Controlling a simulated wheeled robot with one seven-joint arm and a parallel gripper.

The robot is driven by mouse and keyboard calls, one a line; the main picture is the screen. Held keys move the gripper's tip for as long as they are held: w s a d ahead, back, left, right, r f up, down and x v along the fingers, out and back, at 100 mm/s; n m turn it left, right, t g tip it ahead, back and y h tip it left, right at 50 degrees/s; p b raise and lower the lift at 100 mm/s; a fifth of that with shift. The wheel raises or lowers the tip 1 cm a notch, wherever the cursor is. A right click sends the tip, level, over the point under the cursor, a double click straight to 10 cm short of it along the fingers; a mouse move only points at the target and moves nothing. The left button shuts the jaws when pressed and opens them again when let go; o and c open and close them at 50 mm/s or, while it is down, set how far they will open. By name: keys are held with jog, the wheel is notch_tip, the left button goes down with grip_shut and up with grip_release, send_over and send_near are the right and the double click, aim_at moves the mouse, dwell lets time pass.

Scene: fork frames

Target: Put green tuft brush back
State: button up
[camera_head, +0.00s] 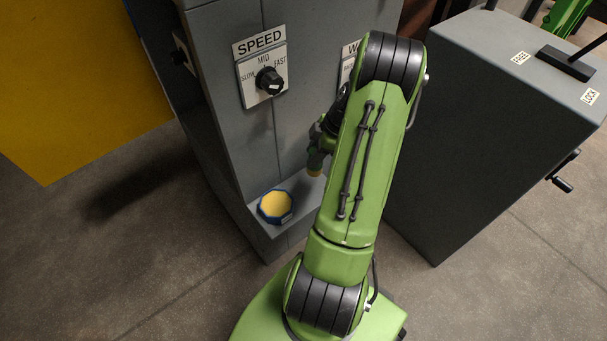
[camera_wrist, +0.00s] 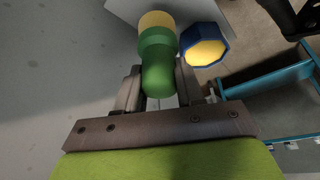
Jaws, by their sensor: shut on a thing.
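The green tuft brush (camera_wrist: 157,62) has a rounded green handle and a yellow tip. My gripper (camera_wrist: 159,88) is shut on its handle, with the yellow tip pointing away from my wrist. In the head view the brush (camera_head: 317,161) hangs tip down beside my arm, above the grey ledge, and my arm hides part of my gripper. A blue octagonal holder (camera_head: 275,206) with a yellow inside sits on the ledge, to the left of the brush. In the wrist view this holder (camera_wrist: 206,49) is just right of the brush tip, apart from it.
The grey machine (camera_head: 235,110) rises behind the ledge (camera_head: 262,236), with a SPEED dial (camera_head: 268,80) on its face. A second label is partly hidden by my arm. A grey cabinet (camera_head: 470,150) with a side crank (camera_head: 562,183) stands right. Floor is clear at left.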

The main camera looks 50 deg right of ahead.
aim_at(314, 171)
notch_tip(314, 171, down, 9)
jog(key=shift+s+r+b, duration=0.1)
jog(key=shift+r+b, duration=0.1)
jog(key=shift+b, duration=0.9)
jog(key=o, duration=1.2)
jog(key=shift+r, duration=0.1)
jog(key=p+v, duration=0.3)
jog(key=v, duration=0.9)
